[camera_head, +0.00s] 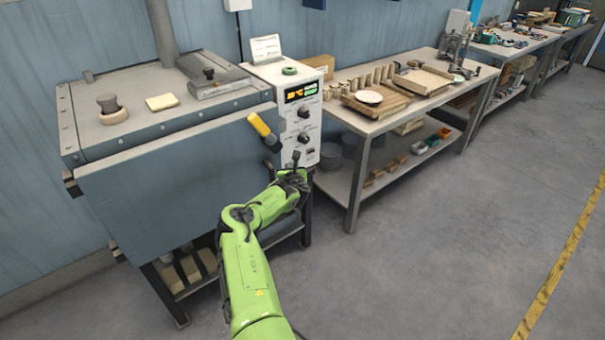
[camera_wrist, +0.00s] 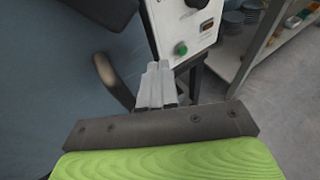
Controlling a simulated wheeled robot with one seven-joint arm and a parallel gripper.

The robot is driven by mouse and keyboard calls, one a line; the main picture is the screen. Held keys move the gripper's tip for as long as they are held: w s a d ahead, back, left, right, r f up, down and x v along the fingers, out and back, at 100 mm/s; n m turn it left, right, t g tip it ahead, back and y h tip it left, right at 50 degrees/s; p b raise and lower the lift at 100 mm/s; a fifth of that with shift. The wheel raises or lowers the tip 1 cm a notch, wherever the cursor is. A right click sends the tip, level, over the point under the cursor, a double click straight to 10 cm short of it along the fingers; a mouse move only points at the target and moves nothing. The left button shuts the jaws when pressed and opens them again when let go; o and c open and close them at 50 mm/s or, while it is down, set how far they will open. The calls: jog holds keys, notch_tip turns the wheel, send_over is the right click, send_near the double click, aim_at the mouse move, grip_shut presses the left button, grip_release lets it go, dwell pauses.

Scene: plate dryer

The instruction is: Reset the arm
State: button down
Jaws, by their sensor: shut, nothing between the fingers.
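My green arm reaches up from the bottom of the head view. My gripper (camera_head: 295,160) is in front of the control panel (camera_head: 301,124) of the grey plate dryer (camera_head: 180,165). In the wrist view my gripper's fingers (camera_wrist: 160,70) are together and empty. They point toward the lower part of the control panel (camera_wrist: 190,30), near a green button (camera_wrist: 181,48). A yellow-tipped handle (camera_head: 262,130) sticks out at the dryer's front right corner, just up and left of my gripper. I cannot tell whether the gripper touches the panel.
A workbench (camera_head: 362,122) with wooden boards and several small cylinders stands right of the dryer. Its lower shelf (camera_head: 345,185) holds stacked plates and coloured bins. The grey floor (camera_head: 440,230) in front is clear, with a yellow line (camera_head: 565,255) at the right.

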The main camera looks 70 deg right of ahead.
jog(key=s+a+r+p, duration=0.1)
jog(key=s+a+r, duration=0.1)
jog(key=s, duration=0.4)
jog(key=shift+a+p, duration=0.4)
jog(key=shift+a, duration=0.45)
jog(key=shift+r, duration=0.1)
